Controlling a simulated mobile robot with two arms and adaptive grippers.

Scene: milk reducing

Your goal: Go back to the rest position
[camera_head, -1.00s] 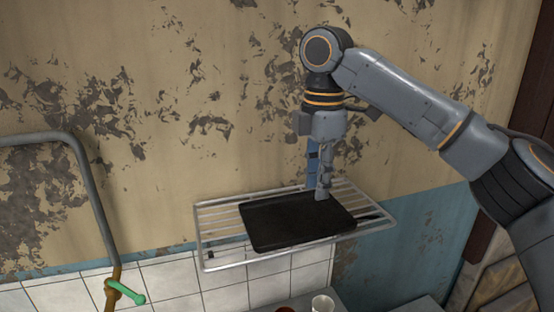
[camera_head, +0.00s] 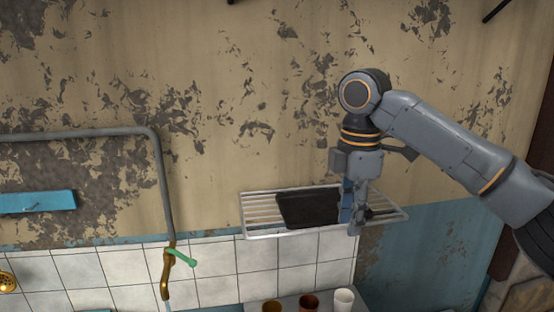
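My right gripper (camera_head: 353,226) points down from my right arm, which comes in from the right. It overlaps the right part of a wire wall rack (camera_head: 262,226) in the picture, just right of a black tray (camera_head: 308,208). Whether it touches the rack or tray is unclear. Its fingers show nearly edge-on, so their gap cannot be told. I see nothing held in it. The tray lies on the rack, its right edge partly behind the gripper. My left gripper is not in view.
Below the rack stand a white cup (camera_head: 343,300), a dark red cup (camera_head: 309,303) and a brownish cup (camera_head: 272,306). A grey pipe (camera_head: 160,190) with a green-handled tap (camera_head: 180,258) is at the left. A blue shelf (camera_head: 38,202) is further left.

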